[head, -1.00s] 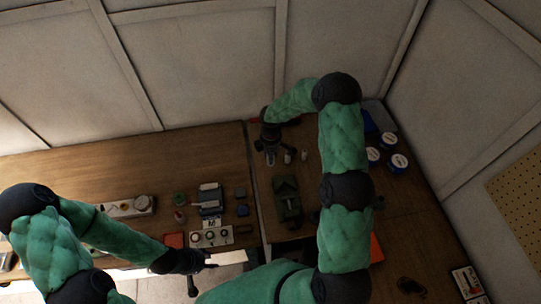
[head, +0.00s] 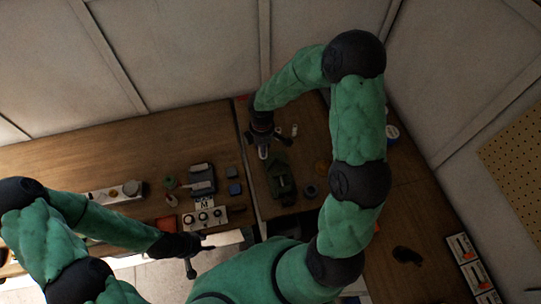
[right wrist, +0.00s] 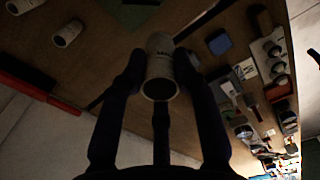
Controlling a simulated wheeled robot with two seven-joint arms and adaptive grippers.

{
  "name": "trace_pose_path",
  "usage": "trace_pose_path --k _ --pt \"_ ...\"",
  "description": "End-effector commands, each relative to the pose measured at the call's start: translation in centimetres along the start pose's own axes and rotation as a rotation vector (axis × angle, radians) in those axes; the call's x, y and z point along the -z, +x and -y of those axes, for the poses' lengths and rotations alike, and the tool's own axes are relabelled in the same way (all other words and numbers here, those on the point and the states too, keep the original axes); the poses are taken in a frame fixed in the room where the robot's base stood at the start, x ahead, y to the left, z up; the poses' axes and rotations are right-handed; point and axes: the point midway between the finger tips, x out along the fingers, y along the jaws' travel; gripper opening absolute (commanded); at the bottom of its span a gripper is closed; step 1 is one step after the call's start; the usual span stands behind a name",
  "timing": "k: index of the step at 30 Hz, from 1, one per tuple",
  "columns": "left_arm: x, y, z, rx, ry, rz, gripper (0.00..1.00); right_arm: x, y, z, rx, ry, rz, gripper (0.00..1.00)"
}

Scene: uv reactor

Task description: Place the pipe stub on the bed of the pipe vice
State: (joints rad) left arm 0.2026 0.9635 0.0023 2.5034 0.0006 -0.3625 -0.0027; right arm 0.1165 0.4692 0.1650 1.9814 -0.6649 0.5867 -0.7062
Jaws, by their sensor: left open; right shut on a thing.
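The pipe stub (right wrist: 160,68), a short pale grey tube with dark lettering, is gripped between the fingers of my right gripper (right wrist: 158,78) in the right wrist view. In the head view the stub (head: 263,153) hangs below my right gripper (head: 263,146), beside the far left end of the pipe vice. The pipe vice (head: 281,180) is a dark green block on the right-hand bench; the stub appears apart from its bed, but its exact height is unclear. My left gripper (head: 202,246) is open and empty near the front edge of the left bench.
Another pale stub (head: 294,130) stands behind the vice; two loose stubs also show in the right wrist view (right wrist: 68,33). A small dark round part (head: 310,190) lies right of the vice.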

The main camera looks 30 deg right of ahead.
Motion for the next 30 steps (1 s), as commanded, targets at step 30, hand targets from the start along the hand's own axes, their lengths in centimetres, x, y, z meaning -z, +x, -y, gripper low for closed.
trace_pose_path --k 30 --pt "0.3 9.4 3.3 0.0 0.0 0.0 0.47 -2.0 -1.1 11.5 -0.001 -0.007 0.0 0.09"
